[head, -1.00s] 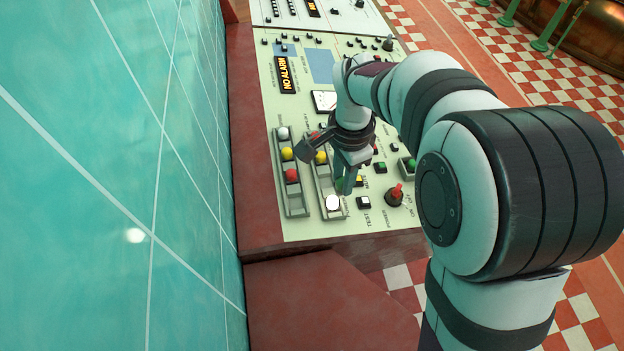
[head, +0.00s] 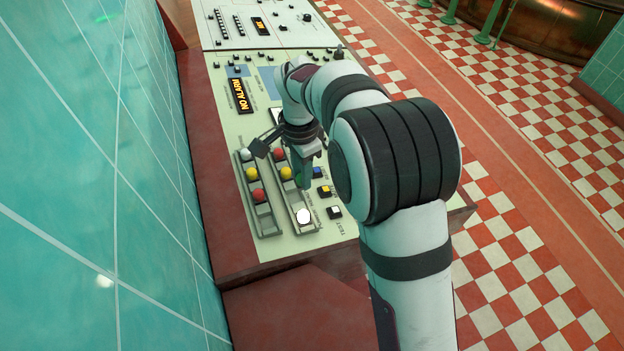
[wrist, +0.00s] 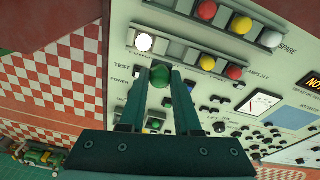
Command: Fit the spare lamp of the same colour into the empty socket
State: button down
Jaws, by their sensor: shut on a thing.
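My gripper (head: 304,184) is shut on a green lamp (wrist: 160,75), seen between its two fingertips in the wrist view. It is at the right-hand lamp rack (head: 307,230), between the yellow lamp (head: 285,173) and the lit white lamp (head: 303,216). A red lamp (head: 279,153) sits at that rack's far end. The socket between yellow and white is mostly hidden by the fingers in the head view. I cannot tell whether the green lamp touches it. The spare rack (head: 267,224) on the left holds white (head: 245,154), yellow (head: 252,173) and red (head: 258,195) lamps; its near place is empty.
Small push buttons (head: 334,212) stand close to the right of the rack. A NO ALARM display (head: 240,96) and a meter (wrist: 258,104) lie farther along the panel. A teal tiled wall (head: 90,170) runs close on the left. The checkered floor to the right is open.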

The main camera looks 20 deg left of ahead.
jog(key=shift+w+a+f, duration=0.25)
jog(key=shift+a+f, duration=0.25)
jog(key=shift+f, duration=0.8)
jog(key=shift+w+a+f, duration=0.2)
jog(key=shift+a+f, duration=0.25)
jog(key=shift+f, duration=0.8)
jog(key=shift+w+a+f, duration=0.25)
jog(key=shift+a+f, duration=0.25)
jog(key=shift+f, duration=0.8)
jog(key=shift+f, duration=0.75)
jog(key=c, duration=0.5)
grip_release()
jog(key=shift+c, duration=0.2)
notch_tip(320, 180, up, 8)
